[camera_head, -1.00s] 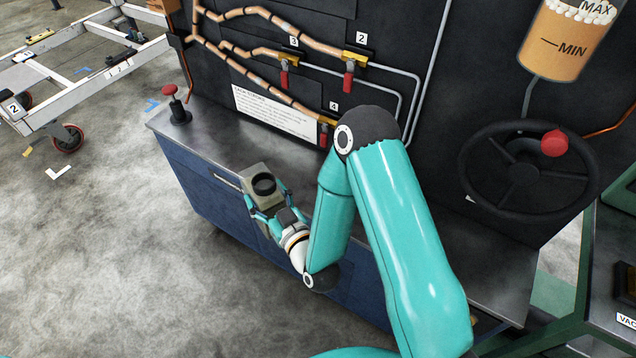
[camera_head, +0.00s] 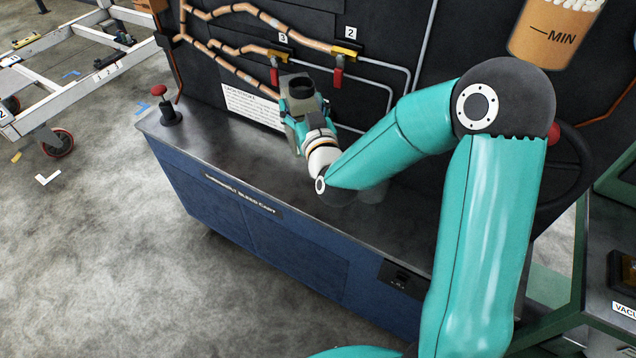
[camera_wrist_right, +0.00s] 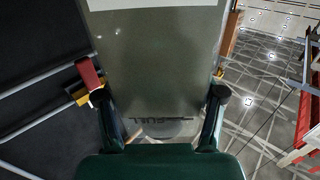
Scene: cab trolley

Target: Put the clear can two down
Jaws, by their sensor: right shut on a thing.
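The clear can (camera_head: 290,106) is a greyish see-through container with a round dark opening on top. My right gripper (camera_head: 299,118) is shut on it and holds it roughly upright in front of the back panel, near valve 3. In the right wrist view the can (camera_wrist_right: 155,65) fills the space between the two fingers (camera_wrist_right: 162,100), with a FULL mark low on its wall. A faint translucent shape (camera_head: 374,190) shows beside my forearm, too unclear to name. My left gripper is out of view.
The steel bench top is clear to the left, apart from a red push knob (camera_head: 158,90) at its left end. Copper pipes with yellow valves and red handles (camera_head: 338,78) run along the panel. A steering wheel (camera_head: 570,165) is partly behind my right arm.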

